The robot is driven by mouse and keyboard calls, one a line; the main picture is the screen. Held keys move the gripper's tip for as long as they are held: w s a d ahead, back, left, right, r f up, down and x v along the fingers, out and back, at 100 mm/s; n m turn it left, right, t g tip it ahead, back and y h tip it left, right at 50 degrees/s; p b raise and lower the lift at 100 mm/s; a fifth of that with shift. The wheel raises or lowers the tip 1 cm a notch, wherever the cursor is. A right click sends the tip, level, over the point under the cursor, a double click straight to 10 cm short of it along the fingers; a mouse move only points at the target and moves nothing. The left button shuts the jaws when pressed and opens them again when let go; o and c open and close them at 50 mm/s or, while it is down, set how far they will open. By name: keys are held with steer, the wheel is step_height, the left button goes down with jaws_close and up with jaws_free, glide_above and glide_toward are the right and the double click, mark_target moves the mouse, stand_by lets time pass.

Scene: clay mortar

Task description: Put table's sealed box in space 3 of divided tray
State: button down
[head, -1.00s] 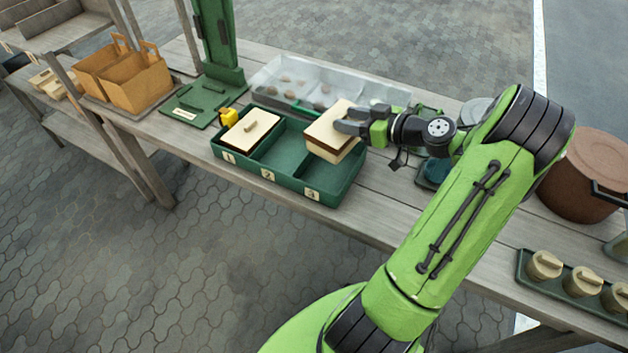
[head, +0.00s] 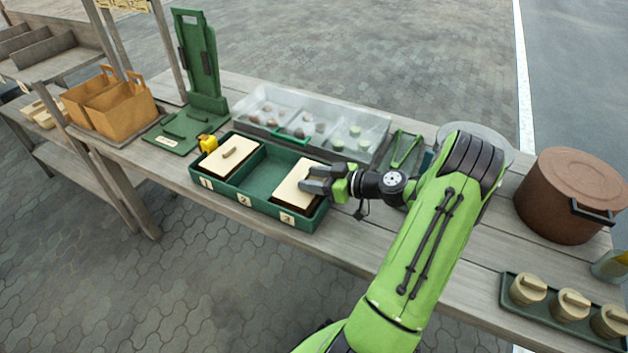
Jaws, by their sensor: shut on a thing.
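The sealed box (head: 296,187), with a cream lid and brown sides, is down inside space 3 of the green divided tray (head: 243,199), at the right end. My gripper (head: 315,181) is shut on the sealed box from its right side. The fingers cover part of the lid. Another cream-lidded box (head: 230,157) sits in space 1. Space 2, in the middle, is empty.
Behind the tray stands a clear-lidded case (head: 318,125) with small items. A yellow object (head: 208,143) is at the tray's left back corner. A brown pot (head: 568,195) and a tray of lidded jars (head: 570,305) are at right. Paper-brown carriers (head: 112,103) stand at left.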

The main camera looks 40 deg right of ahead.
steer(key=shift+f, duration=0.15)
steer(key=shift+c, duration=2.4)
jaws_free()
